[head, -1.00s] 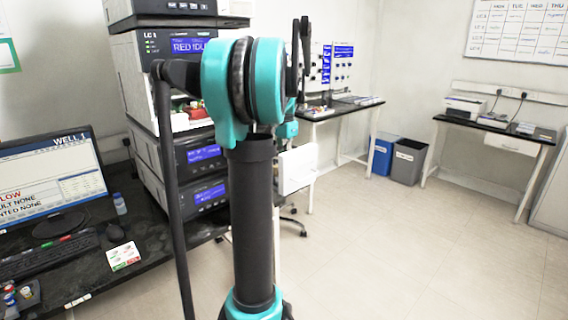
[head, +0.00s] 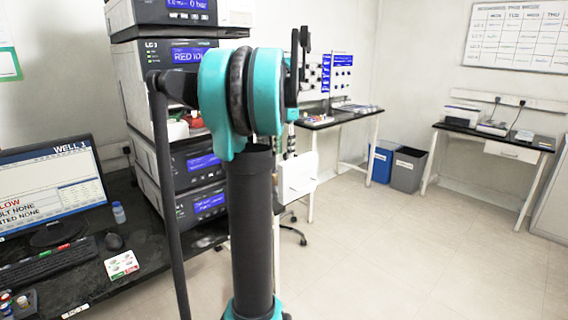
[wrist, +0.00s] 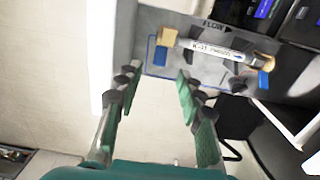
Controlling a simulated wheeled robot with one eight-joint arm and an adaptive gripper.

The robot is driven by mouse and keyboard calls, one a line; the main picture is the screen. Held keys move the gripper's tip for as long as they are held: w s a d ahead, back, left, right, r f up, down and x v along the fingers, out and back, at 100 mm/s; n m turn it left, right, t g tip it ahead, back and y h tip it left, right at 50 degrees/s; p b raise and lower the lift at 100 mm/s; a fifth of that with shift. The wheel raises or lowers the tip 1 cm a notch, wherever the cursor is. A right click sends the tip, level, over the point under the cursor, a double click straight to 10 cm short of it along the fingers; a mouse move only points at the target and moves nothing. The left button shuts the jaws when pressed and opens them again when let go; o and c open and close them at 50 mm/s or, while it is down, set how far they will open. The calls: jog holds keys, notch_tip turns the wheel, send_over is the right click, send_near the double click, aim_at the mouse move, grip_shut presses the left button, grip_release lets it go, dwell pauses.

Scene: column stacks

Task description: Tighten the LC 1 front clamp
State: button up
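The LC 1 stack (head: 147,75) stands on the dark bench at left in the head view, with a lit blue display; my arm covers part of it. In the wrist view, a pale labelled column (wrist: 215,48) lies across a grey panel (wrist: 200,20) marked FLOW. A tan block (wrist: 166,42) sits at its left end and a gold-brown fitting (wrist: 262,62) at its right end. I cannot tell which part is the front clamp. My gripper (wrist: 157,77) is open and empty, its fingers apart and short of the column. My arm hides it in the head view.
A monitor (head: 50,190), keyboard and small bottle (head: 118,212) share the bench. A second bench (head: 340,115) stands behind my arm. Blue and grey bins (head: 408,170) stand near the printer table (head: 490,133). The floor at right is clear.

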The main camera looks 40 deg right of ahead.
jog(key=shift+r, duration=1.75)
